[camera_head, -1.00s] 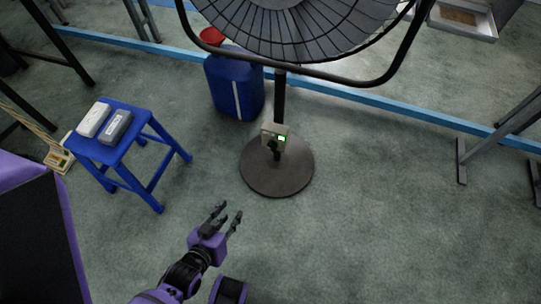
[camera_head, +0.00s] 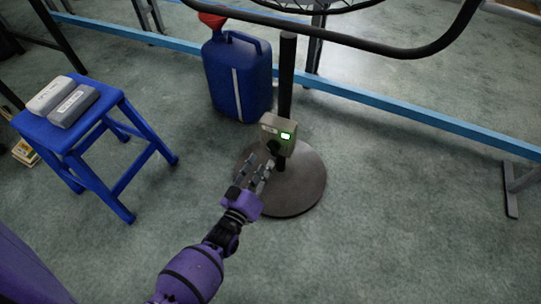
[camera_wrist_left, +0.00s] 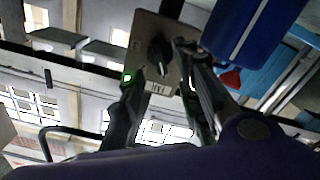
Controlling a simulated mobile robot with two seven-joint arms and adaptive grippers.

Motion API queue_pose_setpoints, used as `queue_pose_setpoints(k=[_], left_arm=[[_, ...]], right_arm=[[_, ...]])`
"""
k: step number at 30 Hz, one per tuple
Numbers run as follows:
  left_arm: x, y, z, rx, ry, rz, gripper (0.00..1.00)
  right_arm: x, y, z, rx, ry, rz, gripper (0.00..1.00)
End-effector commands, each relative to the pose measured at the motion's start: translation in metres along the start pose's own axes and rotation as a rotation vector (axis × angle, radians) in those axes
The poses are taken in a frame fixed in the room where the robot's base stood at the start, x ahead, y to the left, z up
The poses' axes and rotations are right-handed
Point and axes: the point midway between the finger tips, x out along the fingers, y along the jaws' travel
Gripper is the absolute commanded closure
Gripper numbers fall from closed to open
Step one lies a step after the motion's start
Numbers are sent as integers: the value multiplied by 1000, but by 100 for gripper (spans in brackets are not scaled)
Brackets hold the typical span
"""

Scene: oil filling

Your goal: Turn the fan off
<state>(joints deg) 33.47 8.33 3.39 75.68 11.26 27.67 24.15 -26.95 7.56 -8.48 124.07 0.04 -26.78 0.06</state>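The fan's grey control box (camera_head: 274,129) is on the fan's black pole, with a lit green light (camera_head: 285,136) and a dark knob (camera_head: 272,147). In the left wrist view the box (camera_wrist_left: 147,28) faces me, with the black knob (camera_wrist_left: 159,53) and a label. My left gripper (camera_head: 263,168) is just in front of and below the box. In the wrist view its fingers (camera_wrist_left: 160,62) are spread, one on each side of the knob; I cannot tell whether they touch it. My right gripper is not in view.
The fan's round base (camera_head: 304,190) stands on the floor beyond my left gripper. A blue stool (camera_head: 62,135) with two boxes is at the left.

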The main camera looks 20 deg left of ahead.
Motion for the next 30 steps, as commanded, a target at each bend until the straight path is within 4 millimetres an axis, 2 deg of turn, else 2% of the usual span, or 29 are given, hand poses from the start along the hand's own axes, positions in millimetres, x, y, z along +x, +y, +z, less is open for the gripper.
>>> queue_pose_setpoints(k=[3,9,14,21,22,29,30], left_arm=[[21,0,1,1,0,1,69],[49,-1,2,2,-2,0,69],[59,-1,1,2,-3,-1,69],[60,0,0,2,-3,-1,69],[60,0,0,2,-3,-1,70],[59,-1,1,2,-4,-2,100],[59,-1,1,2,-4,-3,100]], right_arm=[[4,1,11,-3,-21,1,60],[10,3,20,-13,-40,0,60],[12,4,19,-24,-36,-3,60],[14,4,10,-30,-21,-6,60],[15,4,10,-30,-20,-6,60],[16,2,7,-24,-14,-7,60],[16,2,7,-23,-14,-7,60]])
